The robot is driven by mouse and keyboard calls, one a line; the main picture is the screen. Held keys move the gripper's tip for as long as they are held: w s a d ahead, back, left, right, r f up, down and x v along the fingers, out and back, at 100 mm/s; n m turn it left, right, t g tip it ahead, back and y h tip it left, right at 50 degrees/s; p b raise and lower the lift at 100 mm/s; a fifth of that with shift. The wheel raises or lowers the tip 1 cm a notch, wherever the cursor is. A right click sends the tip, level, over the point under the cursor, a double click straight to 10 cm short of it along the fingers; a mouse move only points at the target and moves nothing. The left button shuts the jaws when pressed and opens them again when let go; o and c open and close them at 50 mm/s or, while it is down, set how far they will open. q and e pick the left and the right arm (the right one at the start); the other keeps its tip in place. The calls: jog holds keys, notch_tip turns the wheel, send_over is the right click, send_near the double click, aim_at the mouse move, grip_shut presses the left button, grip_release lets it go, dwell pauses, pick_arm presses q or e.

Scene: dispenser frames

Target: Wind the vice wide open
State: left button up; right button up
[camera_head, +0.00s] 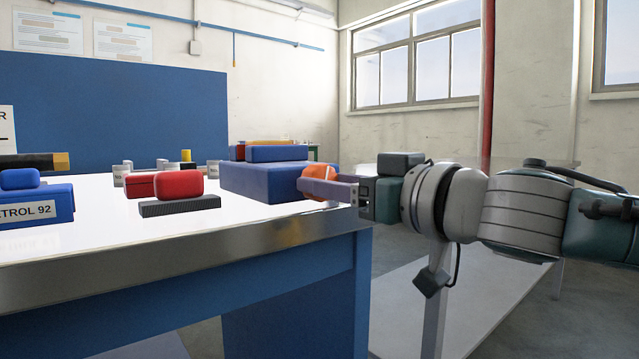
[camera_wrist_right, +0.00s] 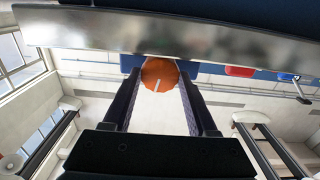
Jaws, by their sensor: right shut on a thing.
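A blue block-shaped body (camera_head: 262,181), which looks like the vice, sits at the right end of the bench, with a smaller blue block (camera_head: 277,153) on or behind its top. An orange round knob (camera_head: 318,173) is at its right end. My right gripper (camera_head: 318,188) comes in from the right and is shut on this knob. In the right wrist view the orange knob (camera_wrist_right: 158,72) lies between the tips of my two fingers, with a white mark on its face. The vice's jaw gap cannot be made out. My left gripper is not in view.
The bench (camera_head: 180,262) has a bright top and metal front edge. A red box (camera_head: 180,184) on a dark ribbed base stands left of the blue body. A blue labelled box (camera_head: 35,205) is at far left. A low light table (camera_head: 470,315) stands at right.

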jog(key=c, duration=0.5)
jog(key=n+p, duration=0.3)
jog(key=n, duration=0.2)
jog(key=shift+n, duration=0.4)
jog(key=o, duration=1.4)
jog(key=shift+f, duration=0.1)
